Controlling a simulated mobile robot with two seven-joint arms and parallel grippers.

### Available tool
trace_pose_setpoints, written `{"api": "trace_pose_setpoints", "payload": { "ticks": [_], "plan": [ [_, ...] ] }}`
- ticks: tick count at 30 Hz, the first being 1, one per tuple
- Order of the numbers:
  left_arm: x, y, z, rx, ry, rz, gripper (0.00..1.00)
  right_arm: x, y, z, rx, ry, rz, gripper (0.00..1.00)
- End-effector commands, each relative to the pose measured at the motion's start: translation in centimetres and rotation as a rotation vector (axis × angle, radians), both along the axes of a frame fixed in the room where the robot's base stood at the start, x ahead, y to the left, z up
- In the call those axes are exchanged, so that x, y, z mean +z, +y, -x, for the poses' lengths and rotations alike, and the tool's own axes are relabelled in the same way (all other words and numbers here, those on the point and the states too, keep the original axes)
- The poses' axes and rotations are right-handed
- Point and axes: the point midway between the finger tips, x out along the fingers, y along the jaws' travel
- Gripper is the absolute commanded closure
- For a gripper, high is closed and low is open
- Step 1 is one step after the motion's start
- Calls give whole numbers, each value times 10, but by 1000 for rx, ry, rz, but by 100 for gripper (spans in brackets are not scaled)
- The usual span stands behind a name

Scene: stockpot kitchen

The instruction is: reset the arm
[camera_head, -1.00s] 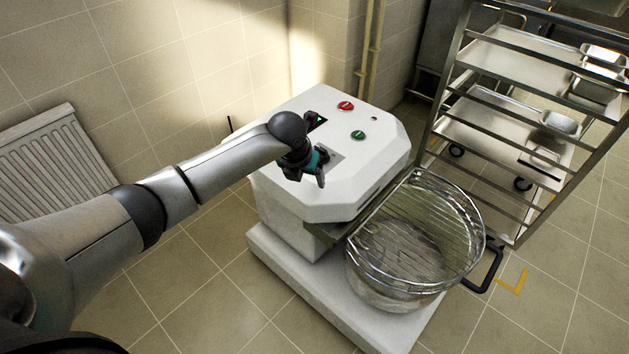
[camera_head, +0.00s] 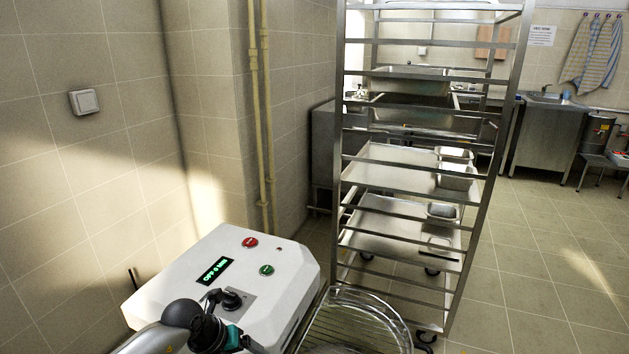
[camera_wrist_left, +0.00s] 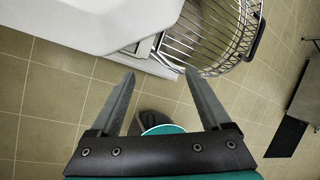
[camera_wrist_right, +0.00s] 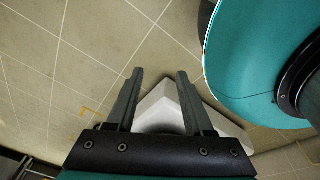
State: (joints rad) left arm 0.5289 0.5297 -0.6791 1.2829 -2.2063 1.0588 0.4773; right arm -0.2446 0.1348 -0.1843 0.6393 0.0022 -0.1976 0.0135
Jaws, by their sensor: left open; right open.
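My left arm comes in at the bottom of the head view, and the wrist end of my left gripper (camera_head: 228,340) shows in front of the white mixer's top. In the left wrist view my left gripper (camera_wrist_left: 158,88) is open and empty, with tiled floor and the machine's edge beyond its fingers. My right gripper (camera_wrist_right: 157,80) is open and empty in the right wrist view, above the floor and a white base. The right arm does not show in the head view.
The white mixer (camera_head: 290,277) has a red button, a green button, a dial and a lit display. Its wire-guarded bowl (camera_head: 360,318) is at its right. A metal tray rack (camera_head: 352,150) stands behind. Open floor (camera_head: 545,270) lies to the right.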

Motion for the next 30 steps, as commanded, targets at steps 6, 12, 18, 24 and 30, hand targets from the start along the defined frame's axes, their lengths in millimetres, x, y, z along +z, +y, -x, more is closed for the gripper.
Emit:
{"api": "trace_pose_setpoints", "payload": {
  "ticks": [6, 12, 18, 24, 30],
  "plan": [
    [-2, -63, 31, 222, 88, 467, 19, 31, 6, 17, 2, 29, -6, 48],
    [-7, -73, 45, 582, 139, 789, 19, 54, 15, 29, 4, 48, -17, 48],
    [-38, -43, 75, 1067, 189, 967, 19, 78, 25, 31, 6, 53, -29, 48],
    [-95, 5, 154, 1628, 261, 966, 19, 101, 27, 36, 9, 63, -31, 48],
    [-146, 34, 291, 2185, 371, 784, 19, 123, 31, 48, 13, 86, -34, 48]
  ]
}}
